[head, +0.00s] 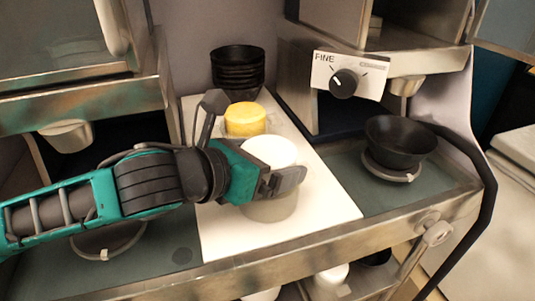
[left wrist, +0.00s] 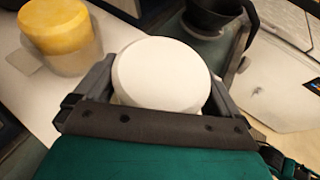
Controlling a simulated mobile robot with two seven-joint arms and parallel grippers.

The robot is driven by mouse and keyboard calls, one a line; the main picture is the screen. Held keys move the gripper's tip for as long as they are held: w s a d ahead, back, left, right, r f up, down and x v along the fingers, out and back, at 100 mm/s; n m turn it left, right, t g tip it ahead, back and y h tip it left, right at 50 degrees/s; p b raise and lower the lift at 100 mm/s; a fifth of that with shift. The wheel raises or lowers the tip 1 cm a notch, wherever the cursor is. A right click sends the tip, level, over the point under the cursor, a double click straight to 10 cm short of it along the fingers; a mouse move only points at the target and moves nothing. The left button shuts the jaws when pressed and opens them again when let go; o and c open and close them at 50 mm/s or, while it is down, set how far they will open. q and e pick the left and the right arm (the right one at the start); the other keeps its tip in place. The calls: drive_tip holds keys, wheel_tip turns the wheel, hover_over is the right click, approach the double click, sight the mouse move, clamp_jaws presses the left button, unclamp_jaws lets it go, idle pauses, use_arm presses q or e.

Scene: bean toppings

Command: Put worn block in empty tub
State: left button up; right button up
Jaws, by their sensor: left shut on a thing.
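A tub with a white lid (head: 268,150) stands on the white board in the head view, its translucent lower wall showing below my gripper. My left gripper (head: 288,180) is shut on this white-lidded tub; in the left wrist view its fingers sit on both sides of the white lid (left wrist: 162,72). I cannot tell whether they press on the lid or the wall. A tub with a yellow lid (head: 245,119) stands just behind; it also shows in the left wrist view (left wrist: 58,27). Lids hide what the tubs hold. I cannot make out a worn block. My right gripper is not in view.
A stack of black bowls (head: 238,68) stands at the back. A black bowl (head: 400,141) sits on a ring holder at right, below a machine with a knob (head: 344,82) marked FINE. The white board (head: 325,205) is clear at its front right. A metal rail (head: 300,257) edges the front.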

use_arm(q)
drive_tip(key=shift+r+p, duration=0.1)
drive_tip(key=shift+p, duration=0.2)
idle(0.4)
drive_tip(key=shift+f, duration=0.5)
idle(1.0)
drive_tip(key=o, duration=0.8)
drive_tip(key=shift+o, duration=0.2)
drive_tip(key=shift+a, duration=0.15)
